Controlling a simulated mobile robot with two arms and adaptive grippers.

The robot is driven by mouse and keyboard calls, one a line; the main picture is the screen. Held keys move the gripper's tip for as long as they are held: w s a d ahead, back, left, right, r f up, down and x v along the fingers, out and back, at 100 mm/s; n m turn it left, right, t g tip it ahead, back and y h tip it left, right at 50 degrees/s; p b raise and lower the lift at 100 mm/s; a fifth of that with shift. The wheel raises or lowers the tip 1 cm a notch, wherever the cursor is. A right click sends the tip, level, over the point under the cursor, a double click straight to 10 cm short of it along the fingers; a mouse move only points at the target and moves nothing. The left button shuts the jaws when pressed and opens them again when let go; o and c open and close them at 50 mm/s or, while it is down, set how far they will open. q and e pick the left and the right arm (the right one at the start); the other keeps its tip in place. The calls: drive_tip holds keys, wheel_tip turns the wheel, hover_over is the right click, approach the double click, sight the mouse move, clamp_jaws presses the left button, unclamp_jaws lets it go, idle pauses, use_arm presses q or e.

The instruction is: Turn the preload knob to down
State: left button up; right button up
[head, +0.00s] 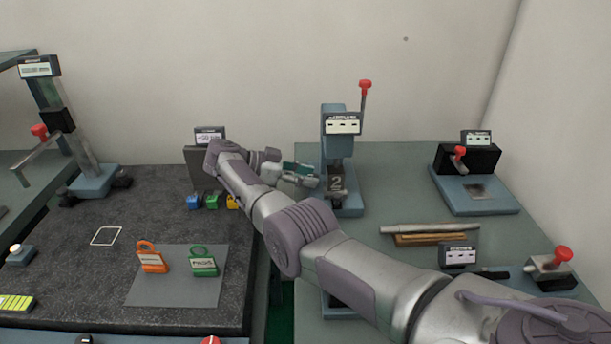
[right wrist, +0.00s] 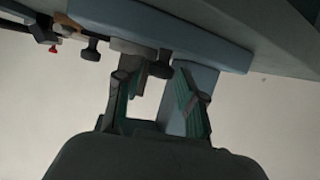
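A blue-grey upright device (head: 335,120) with a label plate, a red-tipped lever and a block marked 2 stands at the middle back. My right gripper (head: 306,175) reaches in from the right and is beside the left of its column. In the right wrist view the two green-padded fingers (right wrist: 158,98) are apart. A dark knob (right wrist: 162,66) shows between and just beyond them, with a blue-grey post behind the right finger. I cannot tell whether a finger touches the knob, whether it is the preload knob, or its setting. My left gripper is not in view.
A dark mat at left holds an orange padlock (head: 150,257), a green padlock (head: 203,262) and small coloured blocks (head: 211,201). Rods (head: 430,230) lie right of my arm. A red-knobbed fixture (head: 470,180) stands back right, another (head: 552,268) front right.

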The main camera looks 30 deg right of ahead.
wheel_tip(320, 180, up, 10)
idle(0.5)
drive_tip(key=shift+o, duration=0.2)
